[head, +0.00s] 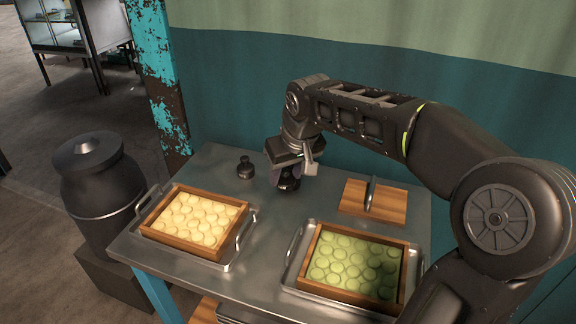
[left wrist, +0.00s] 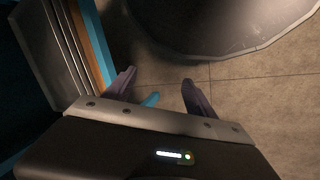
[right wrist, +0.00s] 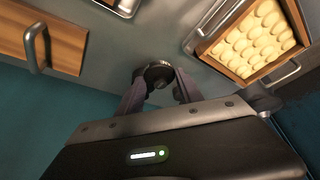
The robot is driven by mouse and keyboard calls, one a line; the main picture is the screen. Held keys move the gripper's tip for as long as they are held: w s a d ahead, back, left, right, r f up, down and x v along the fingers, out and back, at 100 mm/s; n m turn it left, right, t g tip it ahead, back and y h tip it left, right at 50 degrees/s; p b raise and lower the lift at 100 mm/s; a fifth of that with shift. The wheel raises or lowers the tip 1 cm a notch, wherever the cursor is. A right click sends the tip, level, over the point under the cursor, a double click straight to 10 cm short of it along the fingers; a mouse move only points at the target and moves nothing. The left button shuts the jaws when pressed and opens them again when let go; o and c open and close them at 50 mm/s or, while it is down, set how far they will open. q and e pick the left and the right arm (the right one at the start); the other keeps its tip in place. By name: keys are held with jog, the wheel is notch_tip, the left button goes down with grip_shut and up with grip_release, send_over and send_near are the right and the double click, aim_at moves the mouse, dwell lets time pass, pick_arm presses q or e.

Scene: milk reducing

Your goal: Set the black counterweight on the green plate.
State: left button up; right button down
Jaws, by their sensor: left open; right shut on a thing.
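My right gripper (head: 288,174) is shut on a black counterweight (head: 288,185) at the back middle of the metal table. In the right wrist view the black counterweight (right wrist: 158,74) shows between the two fingers; I cannot tell whether it touches the table. A second small black weight (head: 246,169) stands upright to its left. A wooden box of green rounds (head: 350,264) sits on a metal tray at the front right; I see no separate plain green plate. My left gripper shows only in the left wrist view (left wrist: 157,88), open and empty above the floor.
A wooden box of pale yellow rounds (head: 194,215) sits on a handled tray at the left. A wooden board (head: 391,205) with an upright handle lies at the back right. The bare table (head: 265,240) between the trays is clear. A dark metal can (head: 97,180) stands left of the table.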

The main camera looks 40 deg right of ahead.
jog(key=w+a+p, duration=0.1)
jog(key=a+p, duration=0.1)
jog(key=a, duration=0.3)
jog(key=w+a+f+n+p, duration=0.1)
jog(key=w+a+p, duration=0.1)
jog(key=a, duration=0.4)
jog(key=w+a+f+n+p, duration=0.1)
jog(key=a+p, duration=0.1)
jog(key=a, duration=0.3)
jog(key=shift+w+a+f+y, duration=0.2)
jog(key=shift+w+y, duration=0.1)
jog(key=shift+y, duration=0.1)
jog(key=shift+a+f, duration=0.15)
jog(key=shift+a, duration=0.1)
pick_arm(q)
notch_tip(320, 180, up, 7)
jog(key=shift+f, duration=0.2)
pick_arm(e)
jog(key=shift+f, duration=0.1)
pick_arm(q)
jog(key=shift+c, duration=0.4)
